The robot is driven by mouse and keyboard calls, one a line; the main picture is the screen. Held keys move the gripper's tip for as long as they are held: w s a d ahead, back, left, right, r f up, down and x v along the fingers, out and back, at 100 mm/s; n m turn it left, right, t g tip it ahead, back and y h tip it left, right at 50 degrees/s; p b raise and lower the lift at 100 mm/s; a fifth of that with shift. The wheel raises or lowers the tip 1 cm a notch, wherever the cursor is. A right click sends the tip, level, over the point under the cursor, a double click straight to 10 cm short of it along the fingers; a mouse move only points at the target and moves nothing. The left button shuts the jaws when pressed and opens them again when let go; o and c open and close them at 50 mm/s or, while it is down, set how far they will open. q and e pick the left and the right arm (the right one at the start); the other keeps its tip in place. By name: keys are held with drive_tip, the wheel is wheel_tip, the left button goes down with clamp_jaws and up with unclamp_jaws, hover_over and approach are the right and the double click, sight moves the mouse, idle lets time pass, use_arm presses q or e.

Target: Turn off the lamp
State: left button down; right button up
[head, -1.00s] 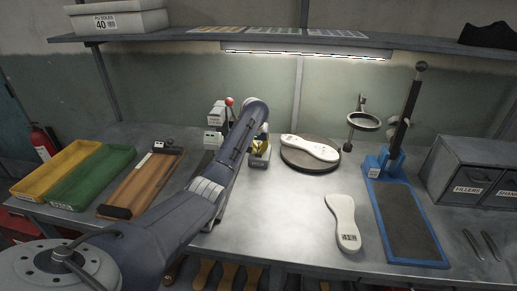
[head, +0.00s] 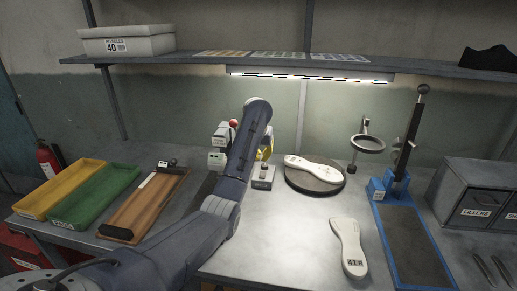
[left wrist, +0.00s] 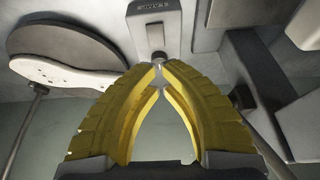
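The lamp is a lit white strip (head: 310,76) under the shelf. A small grey box (head: 262,182) with a front label and a short knob stands on the bench, left of the round turntable. It also shows in the left wrist view (left wrist: 153,12), with its knob just beyond my fingertips; I cannot tell if they touch. My left gripper (head: 266,153) has yellow fingers, partly hidden behind my own forearm in the head view. In the left wrist view the fingertips (left wrist: 160,70) come together with only a sliver between them and nothing clearly held. My right gripper is out of view.
A dark turntable (head: 327,190) bears a white sole. Another sole (head: 348,248) lies in front. A red-knobbed device (head: 218,150) stands close left of my forearm. A ring stand (head: 368,144) and blue-framed press (head: 395,282) are at right. Trays (head: 95,197) are at left.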

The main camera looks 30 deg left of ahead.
use_arm(q)
drive_tip(key=shift+v, duration=2.45)
drive_tip(key=shift+a+r, duration=0.1)
drive_tip(key=shift+a, duration=0.05)
